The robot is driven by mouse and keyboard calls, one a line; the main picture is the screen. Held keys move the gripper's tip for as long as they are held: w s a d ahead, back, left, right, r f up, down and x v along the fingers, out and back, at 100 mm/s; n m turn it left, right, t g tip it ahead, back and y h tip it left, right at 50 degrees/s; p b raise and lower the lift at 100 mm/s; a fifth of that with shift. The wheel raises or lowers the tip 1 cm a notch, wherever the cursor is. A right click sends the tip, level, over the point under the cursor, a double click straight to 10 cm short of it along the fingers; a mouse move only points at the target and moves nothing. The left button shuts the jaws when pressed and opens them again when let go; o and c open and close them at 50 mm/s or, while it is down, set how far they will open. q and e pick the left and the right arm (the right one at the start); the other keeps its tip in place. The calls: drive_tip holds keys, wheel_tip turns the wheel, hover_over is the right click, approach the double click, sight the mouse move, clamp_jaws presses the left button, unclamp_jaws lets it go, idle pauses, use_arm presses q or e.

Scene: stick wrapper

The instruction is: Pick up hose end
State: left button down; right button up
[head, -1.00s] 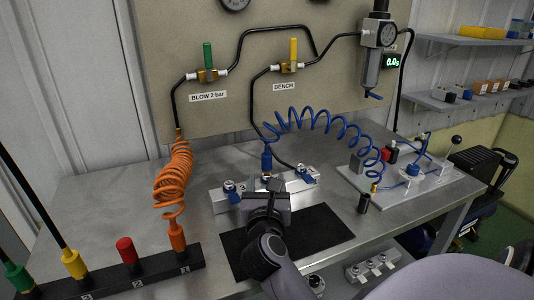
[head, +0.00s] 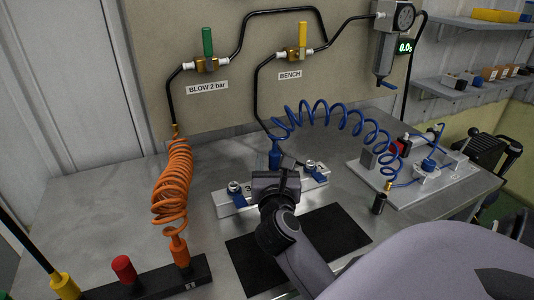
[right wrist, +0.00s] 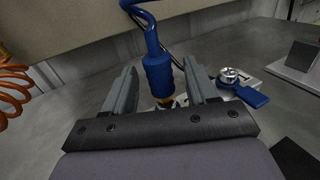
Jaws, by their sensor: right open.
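The blue hose end (head: 275,156) is a blue cylindrical fitting at the left end of the blue coiled hose (head: 335,112). It stands upright at the back of the silver rail. My right gripper (head: 277,176) reaches in from the front, just before it. In the right wrist view the jaws (right wrist: 159,80) are open, one finger on each side of the hose end (right wrist: 158,70), with gaps visible. A brass-coloured part shows under the blue fitting, and its base is partly hidden by the gripper. My left gripper is not in view.
The silver rail (head: 225,211) carries blue levers on both sides of the gripper. A black mat (head: 340,232) lies in front. The orange coiled hose (head: 171,185) stands left, and a plate with blue fittings (head: 440,185) lies right.

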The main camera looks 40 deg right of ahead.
drive_tip(key=shift+w+d, duration=0.3)
drive_tip(key=shift+w, duration=0.05)
drive_tip(key=shift+s, duration=0.15)
drive_tip(key=c, duration=1.1)
drive_tip(key=shift+o, duration=0.2)
drive_tip(key=shift+r, duration=0.15)
